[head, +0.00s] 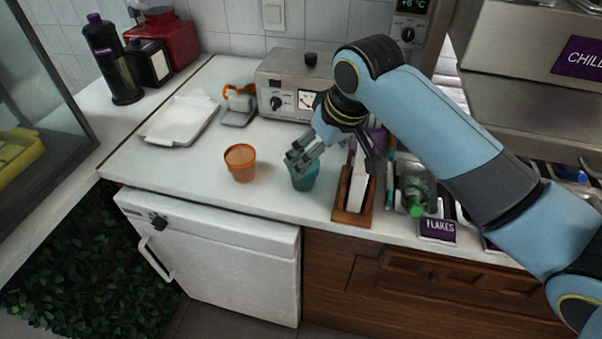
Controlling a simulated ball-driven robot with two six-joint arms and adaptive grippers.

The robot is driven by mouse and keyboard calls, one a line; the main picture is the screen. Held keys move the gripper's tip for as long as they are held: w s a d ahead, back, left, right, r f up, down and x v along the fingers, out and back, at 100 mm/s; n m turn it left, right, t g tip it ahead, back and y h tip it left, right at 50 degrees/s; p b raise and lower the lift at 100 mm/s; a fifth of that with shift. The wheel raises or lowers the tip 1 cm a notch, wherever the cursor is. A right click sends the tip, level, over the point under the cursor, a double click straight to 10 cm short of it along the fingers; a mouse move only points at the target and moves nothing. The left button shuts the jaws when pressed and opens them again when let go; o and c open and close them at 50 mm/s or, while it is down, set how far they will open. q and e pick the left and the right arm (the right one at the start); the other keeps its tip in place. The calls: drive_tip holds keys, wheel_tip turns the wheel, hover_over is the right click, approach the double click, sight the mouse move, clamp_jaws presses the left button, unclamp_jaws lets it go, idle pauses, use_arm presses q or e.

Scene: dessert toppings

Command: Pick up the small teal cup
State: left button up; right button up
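The small teal cup (305,180) stands on the white counter near its front edge, right of an orange cup (240,162). My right gripper (337,163) comes down from the right with its fingers spread apart. One finger is over the teal cup and hides part of its rim; I cannot tell whether it touches. The other finger is to the right, over the wooden napkin holder (351,215). Nothing is seen held between the fingers. My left gripper is not in view.
The napkin holder stands close on the teal cup's right, with topping bins and a FLAKES label (438,230) beyond. A grey machine (288,80) stands behind. A white tray (180,120) lies at left. The counter left of the orange cup is clear.

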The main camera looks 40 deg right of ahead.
drive_tip(key=w, duration=0.2)
drive_tip(key=shift+w+d+f, duration=0.15)
drive_tip(key=shift+w+d, duration=0.2)
drive_tip(key=shift+w, duration=0.05)
drive_tip(key=x, duration=0.4)
drive_tip(key=shift+w+f, duration=0.1)
drive_tip(key=shift+f, duration=0.3)
drive_tip(key=shift+x, duration=2.75)
drive_tip(key=shift+s, duration=0.25)
drive_tip(key=c, duration=0.9)
drive_tip(key=shift+c, duration=0.2)
